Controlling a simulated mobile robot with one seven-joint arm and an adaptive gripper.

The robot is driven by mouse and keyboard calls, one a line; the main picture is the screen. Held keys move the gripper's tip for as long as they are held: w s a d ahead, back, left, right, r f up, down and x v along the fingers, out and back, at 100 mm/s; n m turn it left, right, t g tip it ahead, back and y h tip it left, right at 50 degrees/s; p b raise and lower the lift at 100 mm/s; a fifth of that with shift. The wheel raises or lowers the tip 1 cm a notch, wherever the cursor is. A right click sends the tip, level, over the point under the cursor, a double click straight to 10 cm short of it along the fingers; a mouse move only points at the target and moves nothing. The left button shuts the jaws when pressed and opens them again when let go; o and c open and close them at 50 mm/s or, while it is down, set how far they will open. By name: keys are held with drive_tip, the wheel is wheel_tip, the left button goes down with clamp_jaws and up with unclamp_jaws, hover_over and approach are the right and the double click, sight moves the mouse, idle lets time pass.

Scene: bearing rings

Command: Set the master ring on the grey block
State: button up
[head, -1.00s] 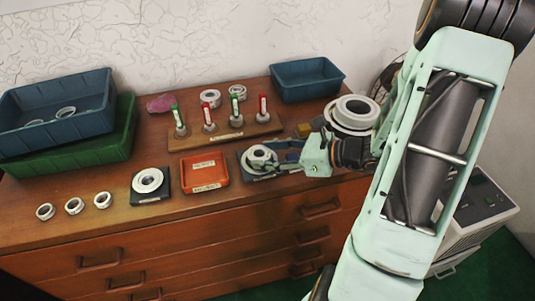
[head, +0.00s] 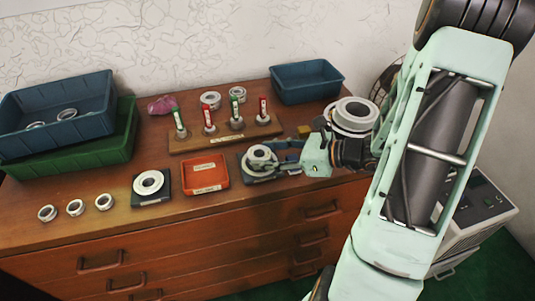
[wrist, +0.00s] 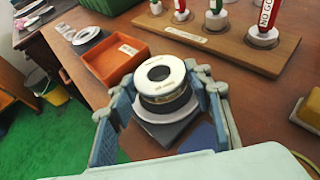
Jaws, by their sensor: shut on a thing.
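My gripper (wrist: 166,103) is shut on a silver ring with a dark hole and small lettering on its top face (wrist: 160,70). One finger is on each side of the ring. In the head view the held ring (head: 262,152) shows at the tip of my gripper (head: 277,161). Below it is a pale round disc (wrist: 166,132) on a dark grey block (wrist: 174,150). I cannot tell whether the ring touches the disc. A second dark block (head: 151,201), with a pale ring (head: 148,182) on it, stands farther left.
An orange tray (head: 206,187) is left of the held ring. A wooden rack (head: 225,142) of red and green handled gauges stands behind. A stack of large rings (head: 356,114) is close to my arm. Several small rings (head: 75,207) lie front left.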

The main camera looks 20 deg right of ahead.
drive_tip(key=shift+f, duration=0.15)
drive_tip(key=shift+f+b, duration=0.65)
drive_tip(key=shift+b, duration=0.05)
drive_tip(key=o, duration=1.6)
drive_tip(key=v, duration=1.2)
